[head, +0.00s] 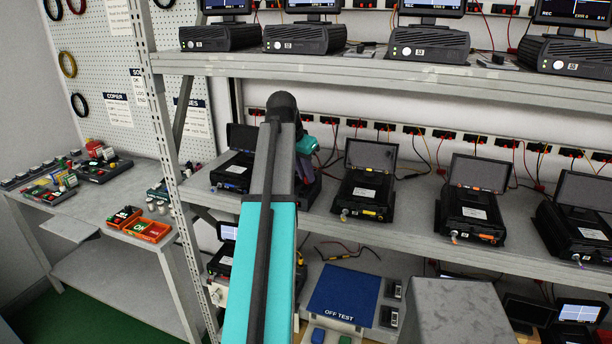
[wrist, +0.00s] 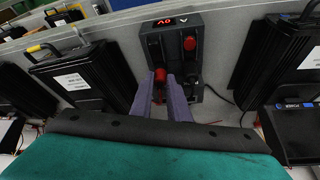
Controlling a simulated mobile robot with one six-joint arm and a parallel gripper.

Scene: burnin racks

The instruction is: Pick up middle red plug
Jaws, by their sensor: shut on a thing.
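In the wrist view a dark unit (wrist: 175,28) with a lit red display stands on the shelf. It has a round red knob (wrist: 190,43) on its upper right. A red plug (wrist: 159,88) shows at the tips of my gripper (wrist: 168,82). My gripper's grey-purple fingers are shut on this red plug, low on the unit's face. The fingers hide part of it, and I cannot tell whether it is still seated in the unit. In the head view my arm covers most of the gripper and the unit.
Black open-lidded cases stand on both sides, one on the left (wrist: 85,75) in the wrist view and one on the right (head: 366,183) in the head view. A shelf above holds several monitor units (head: 428,44). A blue mat (head: 342,292) lies below.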

